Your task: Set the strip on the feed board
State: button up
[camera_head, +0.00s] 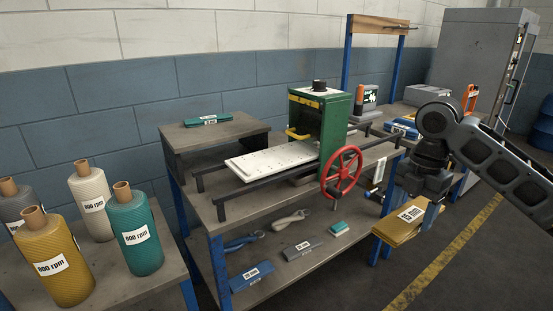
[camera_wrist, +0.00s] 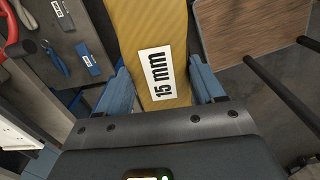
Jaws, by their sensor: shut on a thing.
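A yellow strip (camera_head: 396,232) with a white label is in my gripper (camera_head: 416,208), held in the air to the right of the green machine's bench. In the wrist view the strip (camera_wrist: 150,28) lies between the blue fingers of my gripper (camera_wrist: 162,88), which is shut on it; its label reads "15 mm". The white feed board (camera_head: 270,160) lies in front of the green machine (camera_head: 331,130), over dark rails. Its visible top is bare. It is to the left of my gripper and apart from it.
A red handwheel (camera_head: 341,172) projects from the machine's front, between the feed board and my gripper. A teal strip (camera_head: 207,121) lies on a raised shelf (camera_head: 231,131). Several yarn cones, including a teal one (camera_head: 137,232), stand left. Tools and strips lie on the lower shelf (camera_head: 262,264).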

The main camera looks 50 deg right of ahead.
aim_at(276, 157)
jog(key=i, duration=1)
